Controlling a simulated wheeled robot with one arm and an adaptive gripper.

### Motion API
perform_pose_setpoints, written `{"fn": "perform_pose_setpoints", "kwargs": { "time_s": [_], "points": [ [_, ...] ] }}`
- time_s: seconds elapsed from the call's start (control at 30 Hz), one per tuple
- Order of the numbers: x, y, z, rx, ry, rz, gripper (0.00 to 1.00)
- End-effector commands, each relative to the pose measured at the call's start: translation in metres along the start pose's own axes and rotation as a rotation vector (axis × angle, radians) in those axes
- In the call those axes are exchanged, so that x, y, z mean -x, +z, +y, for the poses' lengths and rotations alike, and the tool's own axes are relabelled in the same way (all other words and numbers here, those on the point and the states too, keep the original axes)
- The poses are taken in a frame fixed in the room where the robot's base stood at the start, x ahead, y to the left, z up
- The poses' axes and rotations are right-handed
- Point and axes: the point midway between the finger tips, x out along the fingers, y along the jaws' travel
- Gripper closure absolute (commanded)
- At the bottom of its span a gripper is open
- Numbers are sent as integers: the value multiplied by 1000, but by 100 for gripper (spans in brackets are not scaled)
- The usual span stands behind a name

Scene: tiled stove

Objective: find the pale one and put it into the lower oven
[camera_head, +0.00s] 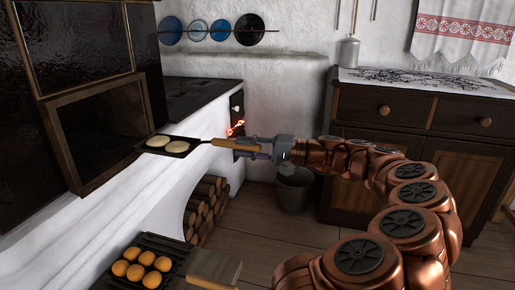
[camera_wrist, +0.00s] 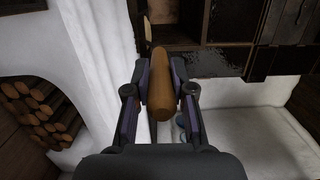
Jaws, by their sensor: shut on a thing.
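A dark pan (camera_head: 178,154) carries two pale round breads (camera_head: 160,142) and has a long wooden handle (camera_head: 234,146). My gripper (camera_head: 262,149) is shut on this handle and holds the pan about level. The pan's far end is at the right lower edge of the lower oven's opening (camera_head: 105,130); I cannot tell whether it touches the frame. In the wrist view the handle (camera_wrist: 163,98) lies between both fingers, and the pan is mostly hidden. A second dark pan (camera_head: 180,245) with several browned buns (camera_head: 135,272) stands at the lower left.
A closed dark upper door (camera_head: 75,45) is above the lower oven. The stove top (camera_head: 195,95) is behind the pan, with a red glow (camera_head: 236,128) near its end. Firewood (camera_head: 205,205) fills a niche below. A bucket (camera_head: 294,190) and a cabinet (camera_head: 400,130) are to the right.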

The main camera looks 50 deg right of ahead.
Motion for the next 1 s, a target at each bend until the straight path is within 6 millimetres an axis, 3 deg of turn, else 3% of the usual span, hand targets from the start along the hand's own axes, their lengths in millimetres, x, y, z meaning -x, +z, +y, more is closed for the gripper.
{"fn": "perform_pose_setpoints", "kwargs": {
  "time_s": [1.0],
  "points": [
    [-113,-16,2,-1,0,-3,100]
  ]
}}
